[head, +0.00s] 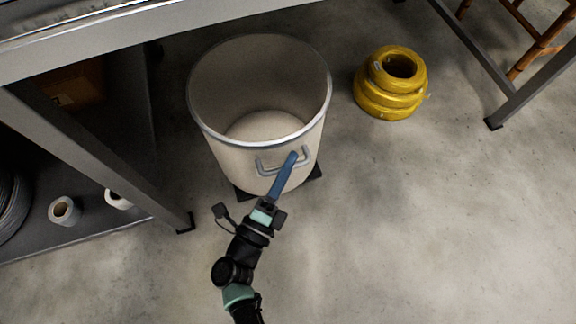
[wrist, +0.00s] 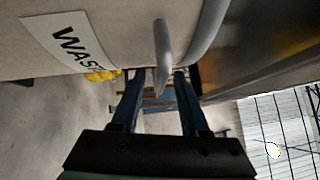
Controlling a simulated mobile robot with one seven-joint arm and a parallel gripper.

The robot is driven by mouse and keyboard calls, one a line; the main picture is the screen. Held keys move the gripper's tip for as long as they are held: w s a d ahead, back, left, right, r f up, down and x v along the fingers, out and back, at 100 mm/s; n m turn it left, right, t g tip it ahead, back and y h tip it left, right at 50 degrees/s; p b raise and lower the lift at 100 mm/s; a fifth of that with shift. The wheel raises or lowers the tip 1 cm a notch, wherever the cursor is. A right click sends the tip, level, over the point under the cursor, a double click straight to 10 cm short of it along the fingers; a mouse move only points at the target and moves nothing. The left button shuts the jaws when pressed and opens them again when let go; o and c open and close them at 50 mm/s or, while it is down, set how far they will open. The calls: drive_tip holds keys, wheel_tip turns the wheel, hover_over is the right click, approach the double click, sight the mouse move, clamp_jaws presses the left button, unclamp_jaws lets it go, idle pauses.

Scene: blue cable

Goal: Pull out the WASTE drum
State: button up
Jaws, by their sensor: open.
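The WASTE drum (head: 220,90) is a pale, open-topped, empty-looking drum with a grey rim, standing upright beside the bench on a dark base that shows at its foot. A grey loop handle (head: 266,168) sticks out from its near side. In the wrist view the WASTE label (wrist: 70,38) is on the drum wall, and the handle (wrist: 162,45) reaches down between the two blue fingers. My gripper (head: 292,158) is open at the handle, with a finger over its right part. In the wrist view my gripper (wrist: 160,77) straddles the handle's end; I cannot tell whether they touch.
A grey bench (head: 95,145) with a low shelf is at the left; white rolls (head: 64,210) lie on that shelf. Stacked yellow coils (head: 375,100) lie on the floor right of the drum. Another table leg (head: 520,98) stands far right. The near floor is clear.

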drive_tip(key=shift+w, duration=0.1)
clamp_jaws()
idle(1.4)
